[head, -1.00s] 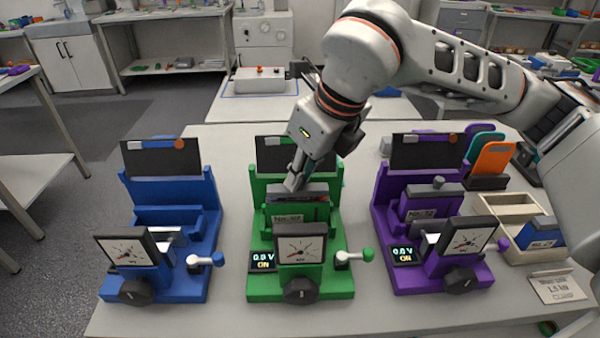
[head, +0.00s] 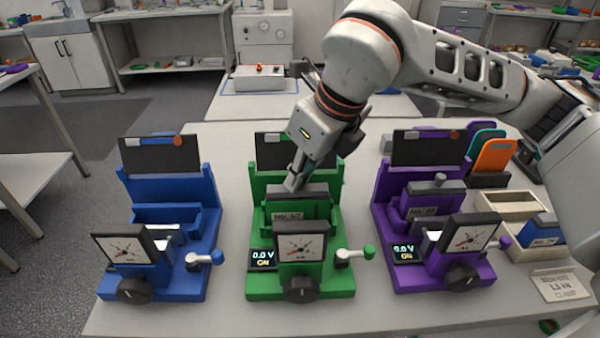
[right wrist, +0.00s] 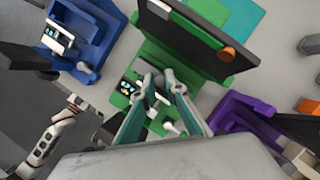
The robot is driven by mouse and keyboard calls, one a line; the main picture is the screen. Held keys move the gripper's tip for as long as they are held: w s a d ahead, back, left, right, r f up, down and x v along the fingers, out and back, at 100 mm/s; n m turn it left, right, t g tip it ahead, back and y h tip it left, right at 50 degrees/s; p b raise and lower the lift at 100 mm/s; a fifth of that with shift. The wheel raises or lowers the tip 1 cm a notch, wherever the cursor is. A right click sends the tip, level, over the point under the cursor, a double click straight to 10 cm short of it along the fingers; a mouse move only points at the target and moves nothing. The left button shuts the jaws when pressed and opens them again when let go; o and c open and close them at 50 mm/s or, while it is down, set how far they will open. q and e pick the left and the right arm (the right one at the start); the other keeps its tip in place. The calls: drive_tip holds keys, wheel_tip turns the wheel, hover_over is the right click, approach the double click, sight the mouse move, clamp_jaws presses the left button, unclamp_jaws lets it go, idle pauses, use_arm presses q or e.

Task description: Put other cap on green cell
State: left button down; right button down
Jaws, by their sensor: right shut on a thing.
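The green cell (head: 287,216), with a number label, stands upright in the green cycler (head: 258,284). A dark grey cap (head: 315,190) lies along its top. My right gripper (head: 293,184) reaches down from the upper right and is shut on the cap. In the right wrist view its fingers (right wrist: 160,84) are close together over the green cycler, with a grey part between them. They partly hide the cap and cell, so I cannot tell whether the cap is fully seated. My left gripper does not show clearly in either view.
A blue cycler (head: 180,283) stands left and a purple cycler (head: 385,208) right, holding a capped cell. A beige tray (head: 522,258) with a blue cell (head: 541,230) is at the far right. A black panel (head: 274,155) rises behind the cap.

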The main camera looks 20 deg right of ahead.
drive_tip(key=c, duration=2)
unclamp_jaws()
drive_tip(key=shift+o, duration=0.2)
drive_tip(key=o, duration=0.5)
drive_tip(key=shift+c, duration=0.2)
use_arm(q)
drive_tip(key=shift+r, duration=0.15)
use_arm(e)
drive_tip(key=shift+r, duration=0.1)
drive_tip(key=shift+r+p, duration=1.85)
drive_tip(key=shift+r, duration=1.6)
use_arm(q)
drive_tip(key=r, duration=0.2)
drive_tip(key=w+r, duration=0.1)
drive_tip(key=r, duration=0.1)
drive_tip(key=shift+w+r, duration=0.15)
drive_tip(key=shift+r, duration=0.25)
